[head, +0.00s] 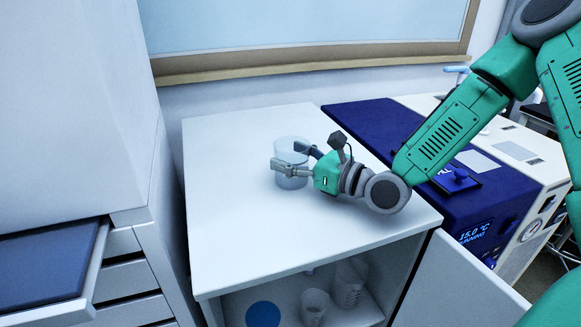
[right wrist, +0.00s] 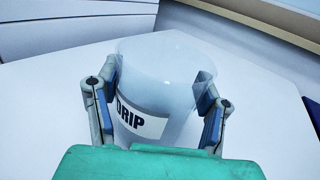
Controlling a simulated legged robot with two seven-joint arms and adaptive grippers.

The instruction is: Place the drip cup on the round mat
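The drip cup (head: 291,181) is a clear, pale cup at the middle of the white counter top. In the right wrist view the drip cup (right wrist: 165,78) is upright, with a white label reading "DRIP". My right gripper (head: 292,160) comes from the right with one finger on each side of the cup. Both finger pads appear to touch its wall in the right wrist view (right wrist: 160,100). I cannot tell whether the cup's base touches the counter. A blue round mat (head: 263,314) shows low in the open cabinet below. My left gripper is not in view.
Clear beakers (head: 349,283) stand in the cabinet right of the mat. The cabinet door (head: 465,285) is open to the right. A blue-topped instrument (head: 365,120) stands right of the counter (head: 232,215), and an open drawer (head: 50,262) is at left. The counter top is otherwise clear.

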